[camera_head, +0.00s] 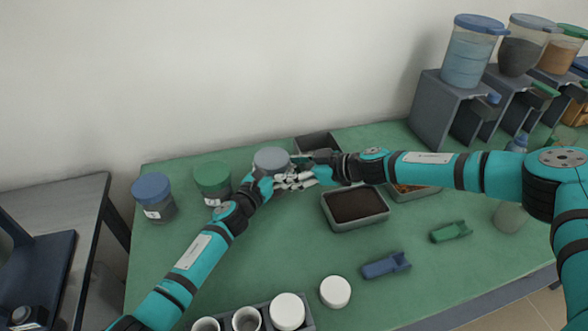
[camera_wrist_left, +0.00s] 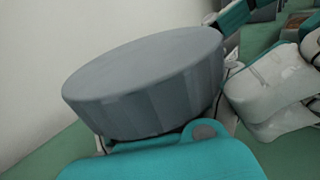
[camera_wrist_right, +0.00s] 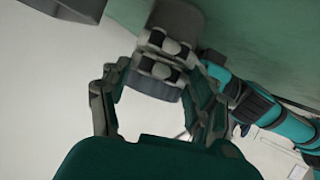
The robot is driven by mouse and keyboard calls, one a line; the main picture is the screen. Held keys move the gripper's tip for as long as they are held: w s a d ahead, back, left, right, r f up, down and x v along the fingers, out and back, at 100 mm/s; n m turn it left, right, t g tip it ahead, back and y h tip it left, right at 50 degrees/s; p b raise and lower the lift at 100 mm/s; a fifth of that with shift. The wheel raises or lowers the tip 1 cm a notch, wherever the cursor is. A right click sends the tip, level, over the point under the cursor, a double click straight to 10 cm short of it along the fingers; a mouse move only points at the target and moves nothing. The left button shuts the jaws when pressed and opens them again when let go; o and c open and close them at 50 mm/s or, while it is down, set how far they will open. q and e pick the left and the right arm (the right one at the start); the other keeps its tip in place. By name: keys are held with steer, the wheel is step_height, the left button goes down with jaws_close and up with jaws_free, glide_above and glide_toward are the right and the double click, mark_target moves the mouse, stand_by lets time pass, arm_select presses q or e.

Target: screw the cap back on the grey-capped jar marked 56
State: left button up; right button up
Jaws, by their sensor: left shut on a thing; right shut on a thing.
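The grey cap (camera_head: 271,157) is on top of the jar at the back of the green table. It also shows large in the left wrist view (camera_wrist_left: 145,85). My left gripper (camera_head: 272,182) is shut on the jar's body just below the cap; the cap and fingers hide most of the body. My right gripper (camera_head: 298,163) reaches in from the right and is shut on the cap, its fingers on either side of it in the right wrist view (camera_wrist_right: 155,85). The label 56 is hidden. I cannot tell how far the cap is screwed down.
A green-capped jar (camera_head: 211,175) and a blue-capped jar (camera_head: 152,188) stand to the left. A dark box (camera_head: 318,142) is behind. A tray of dark powder (camera_head: 354,222), blue scoop (camera_head: 386,266), green scoop (camera_head: 451,232) and white round piece (camera_head: 335,292) lie in front and right.

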arm_select(q)
steer(key=shift+s+d+r+h, duration=0.2)
steer(key=shift+d+r+h, duration=0.15)
steer(key=shift+d, duration=0.2)
arm_select(e)
steer(key=shift+s+a+f, duration=0.1)
steer(key=shift+s+f, duration=0.25)
steer(key=shift+f, duration=0.45)
steer(key=o, duration=0.8)
arm_select(q)
steer(key=shift+w+a+f, duration=0.15)
steer(key=shift+w+a, duration=0.05)
arm_select(e)
steer(key=shift+o, duration=0.2)
steer(key=shift+w+a, duration=0.15)
steer(key=shift+w, duration=0.05)
steer(key=shift+r, duration=0.2)
arm_select(q)
steer(key=shift+a+f, duration=0.15)
steer(key=shift+f, duration=0.05)
arm_select(e)
steer(key=shift+w+r, duration=0.1)
arm_select(q)
steer(key=shift+a, duration=0.1)
arm_select(e)
steer(key=shift+v, duration=2.2)
steer(key=shift+w, duration=0.1)
steer(key=shift+c, duration=0.2)
steer(key=c, duration=1.1)
